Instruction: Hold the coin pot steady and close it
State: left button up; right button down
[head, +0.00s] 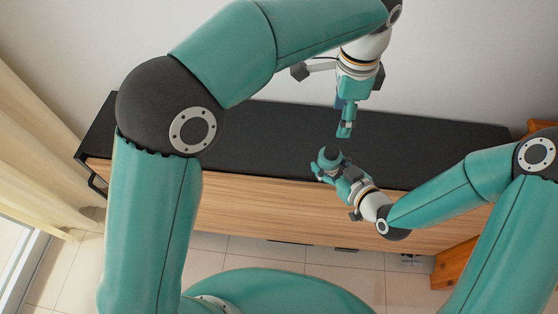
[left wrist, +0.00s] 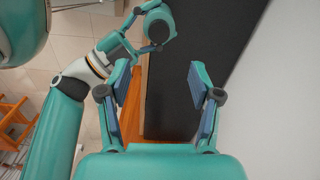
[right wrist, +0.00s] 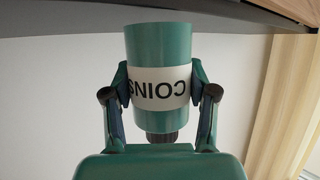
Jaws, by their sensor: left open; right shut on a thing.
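The coin pot is a teal cylinder with a white COINS label (right wrist: 160,88). It shows inverted in the right wrist view, with a narrow dark ribbed cap (right wrist: 162,139) at its lower end there. My right gripper (right wrist: 160,75) is shut on the pot's sides. In the head view the pot (head: 326,159) is near the cabinet's front edge, dark cap up. My left gripper (head: 344,132) is open and empty, pointing down beyond the pot and apart from it. In the left wrist view its fingers (left wrist: 160,82) are spread, with the pot (left wrist: 160,20) ahead of them.
A long cabinet has a black top (head: 255,140) and a wooden front (head: 240,208). The bare top is clear around the pot. A pale wall stands behind it. A curtain (head: 35,130) hangs at the left, and orange-brown wooden furniture (head: 455,264) stands at the right.

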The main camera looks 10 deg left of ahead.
pick_arm(q)
jog(key=s+a+f+n+g+h, duration=0.1)
jog(key=s+f+n+h, duration=0.2)
jog(key=s+f+n, duration=0.5)
jog(key=s+a+f+n+h, duration=0.1)
jog(key=s+f+n+h, duration=0.2)
jog(key=n, duration=0.9)
jog(key=s+a+f, duration=0.2)
jog(key=a+f, duration=0.2)
jog(key=f, duration=0.4)
jog(key=s+a+f+m+t+y, duration=0.1)
jog(key=s+a+f, duration=0.2)
jog(key=f, duration=0.6)
jog(key=s+a+f+y, duration=0.1)
jog(key=s+a+f, duration=0.1)
jog(key=a+f, duration=0.5)
jog(key=shift+s+a+f+m+t, duration=0.2)
jog(key=shift+f+m+t, duration=0.15)
jog(key=shift+f, duration=0.4)
jog(key=shift+w, duration=0.1)
